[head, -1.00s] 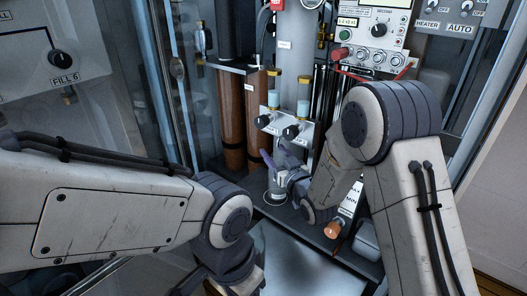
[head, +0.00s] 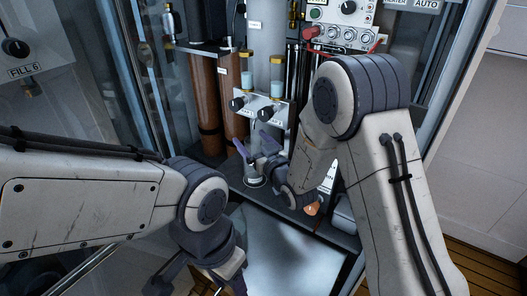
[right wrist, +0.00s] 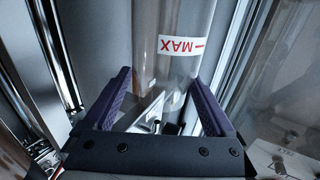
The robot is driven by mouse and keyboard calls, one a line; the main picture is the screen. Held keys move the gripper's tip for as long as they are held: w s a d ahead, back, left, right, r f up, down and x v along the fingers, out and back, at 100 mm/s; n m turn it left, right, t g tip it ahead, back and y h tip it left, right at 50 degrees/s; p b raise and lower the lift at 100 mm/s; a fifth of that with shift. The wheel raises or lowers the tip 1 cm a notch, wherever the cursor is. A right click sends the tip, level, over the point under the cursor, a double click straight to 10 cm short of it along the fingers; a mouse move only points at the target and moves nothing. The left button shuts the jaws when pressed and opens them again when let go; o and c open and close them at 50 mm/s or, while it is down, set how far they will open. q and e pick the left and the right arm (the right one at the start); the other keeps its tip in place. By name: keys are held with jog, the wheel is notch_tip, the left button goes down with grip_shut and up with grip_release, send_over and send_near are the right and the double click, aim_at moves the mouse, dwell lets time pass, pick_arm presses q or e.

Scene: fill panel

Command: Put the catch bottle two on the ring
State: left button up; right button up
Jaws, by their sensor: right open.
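A clear bottle (head: 255,172) stands upright on the dark shelf below the white valve block, with a pale ring (head: 255,183) around its base. My right gripper (head: 256,146) is open at the bottle's upper part; the fingers and wrist partly hide it. In the right wrist view, the two purple fingers (right wrist: 158,98) are spread apart. A clear cylinder (right wrist: 172,60) with a red "MAX" label, upside down, shows beyond and between them. I cannot tell whether a finger touches it. My left gripper (head: 195,281) is low at the bottom edge, partly cut off, its jaw state unclear.
The valve block (head: 262,108) with two black knobs is just above the bottle. Brown cylinders (head: 207,105) stand to its left. A copper-coloured cap (head: 312,208) lies close to the right wrist. A flat pale surface (head: 285,255) in front is mostly clear.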

aim_at(258, 147)
jog(key=v, duration=0.6)
jog(key=shift+s+d, duration=0.15)
jog(key=shift+s, duration=0.1)
jog(key=p+v, duration=0.2)
jog(key=p, duration=0.3)
jog(key=shift+s+d+r, duration=0.15)
jog(key=shift+s+r, duration=0.05)
jog(key=shift+s, duration=0.2)
jog(key=shift+s+d+f+p, duration=0.15)
jog(key=shift+s+d+p, duration=0.1)
jog(key=shift+s+p, duration=0.3)
